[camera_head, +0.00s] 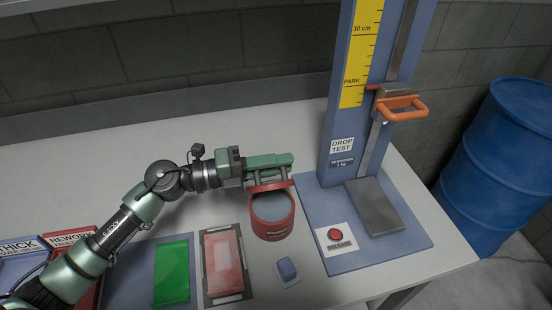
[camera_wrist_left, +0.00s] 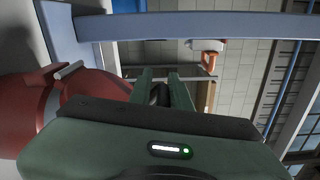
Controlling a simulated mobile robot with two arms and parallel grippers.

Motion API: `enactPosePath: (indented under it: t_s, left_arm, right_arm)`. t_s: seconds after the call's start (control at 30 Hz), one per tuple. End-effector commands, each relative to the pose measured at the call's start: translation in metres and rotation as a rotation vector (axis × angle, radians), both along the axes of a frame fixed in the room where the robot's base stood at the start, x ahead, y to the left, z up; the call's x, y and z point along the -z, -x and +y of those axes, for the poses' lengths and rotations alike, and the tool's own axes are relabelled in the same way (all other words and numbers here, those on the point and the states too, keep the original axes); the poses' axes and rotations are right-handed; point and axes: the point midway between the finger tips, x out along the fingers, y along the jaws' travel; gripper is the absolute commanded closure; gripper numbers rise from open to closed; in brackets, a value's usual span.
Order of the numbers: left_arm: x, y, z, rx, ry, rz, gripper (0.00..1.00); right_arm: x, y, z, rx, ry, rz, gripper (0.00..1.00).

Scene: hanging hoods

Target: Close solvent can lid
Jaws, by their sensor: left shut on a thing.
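The red solvent can (camera_head: 273,228) stands on the white table, and its grey round inside shows from above. Its red lid (camera_head: 271,187) is up at the can's far rim, tilted open and seen nearly edge-on. My left gripper (camera_head: 284,170) is at the lid's far, upper side, shut on the lid; the exact contact is partly hidden. In the left wrist view the red can (camera_wrist_left: 25,115) and lid (camera_wrist_left: 92,84) fill the left side, beside my gripper's fingers (camera_wrist_left: 160,82). My right gripper is not in view.
A blue drop-test stand (camera_head: 345,150) with an orange handle (camera_head: 402,107) rises right of the can. A red release button (camera_head: 335,234) is on its base.

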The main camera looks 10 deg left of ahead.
Motion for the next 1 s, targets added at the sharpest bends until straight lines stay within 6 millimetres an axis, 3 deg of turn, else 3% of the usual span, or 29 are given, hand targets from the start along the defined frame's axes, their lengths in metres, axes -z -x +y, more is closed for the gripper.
enactPosePath:
  t_s: [0.3,0.57,1.0]
  left_arm:
    - [0.020,0.027,-0.012,0.012,-0.113,-0.275,1.00]
    - [0.035,0.042,-0.019,0.014,-0.202,-0.482,1.00]
    - [0.053,0.053,-0.024,0.019,-0.200,-0.473,1.00]
  right_arm:
    - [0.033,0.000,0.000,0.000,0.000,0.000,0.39]
    - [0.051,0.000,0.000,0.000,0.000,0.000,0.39]
    - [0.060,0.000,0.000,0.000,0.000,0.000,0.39]
